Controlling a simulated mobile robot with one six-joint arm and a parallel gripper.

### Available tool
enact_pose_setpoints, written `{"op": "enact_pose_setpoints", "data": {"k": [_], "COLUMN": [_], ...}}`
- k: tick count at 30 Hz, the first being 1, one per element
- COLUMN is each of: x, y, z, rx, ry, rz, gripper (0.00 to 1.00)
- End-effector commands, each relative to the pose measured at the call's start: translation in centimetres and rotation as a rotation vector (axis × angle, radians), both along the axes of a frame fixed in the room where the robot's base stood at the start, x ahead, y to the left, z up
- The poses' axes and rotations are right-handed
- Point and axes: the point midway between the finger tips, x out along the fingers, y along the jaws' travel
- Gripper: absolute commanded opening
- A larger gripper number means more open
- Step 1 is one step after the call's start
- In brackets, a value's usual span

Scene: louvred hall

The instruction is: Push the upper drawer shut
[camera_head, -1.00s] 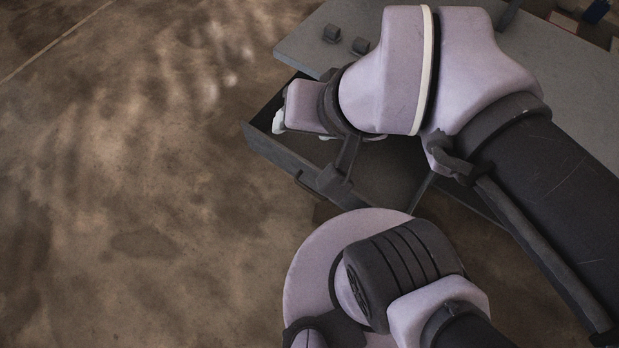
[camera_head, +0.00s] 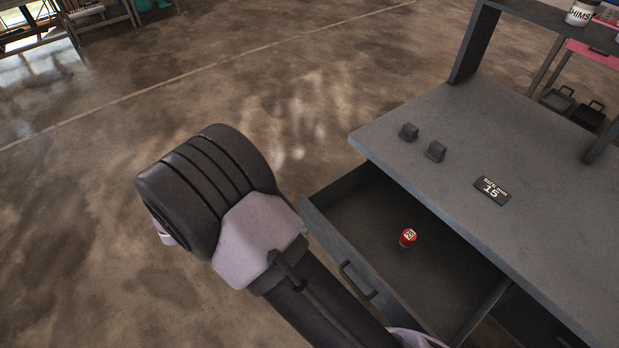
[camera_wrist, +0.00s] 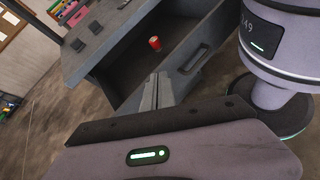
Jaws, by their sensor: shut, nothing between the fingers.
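The upper drawer (camera_head: 360,262) stands open under the grey worktop (camera_head: 440,150), with a dark pull handle on its front. A small red can (camera_head: 407,237) with a pale label stands inside it. The drawer also shows in the wrist view (camera_wrist: 188,82), with the red can (camera_wrist: 154,43) in it. My gripper (camera_wrist: 154,78) is shut and empty; in the wrist view its fingertips appear in front of the open drawer. I cannot tell whether they touch it. In the head view the gripper is hidden and only my arm shows, to the left of the drawer front.
Two small dark blocks (camera_head: 422,141) and a dark sign (camera_head: 492,190) lie on the worktop. A raised shelf holds a white jar (camera_head: 580,12). Dark bins (camera_head: 572,106) stand beyond. The floor (camera_head: 300,110) at left is clear.

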Motion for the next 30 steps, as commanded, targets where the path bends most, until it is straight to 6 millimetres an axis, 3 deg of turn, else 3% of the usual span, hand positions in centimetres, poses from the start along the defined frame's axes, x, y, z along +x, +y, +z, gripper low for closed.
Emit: {"op": "enact_pose_setpoints", "data": {"k": [1, 3, 6, 9, 14, 30], "x": [-0.2, -0.6, -1.5, -2.2, -1.6, 4.4], "y": [1.9, 4.0, 5.9, 6.7, 5.9, -3.4], "z": [-4.0, -8.0, -12.3, -14.4, -14.9, -15.1], "rx": [-0.125, -0.280, -0.437, -0.518, -0.541, -0.536], "ry": [0.043, 0.077, 0.094, 0.098, 0.098, 0.099], "rz": [0.126, 0.282, 0.440, 0.520, 0.539, 0.536], "gripper": [0.00, 0.00, 0.00, 0.00, 0.00, 0.00]}}
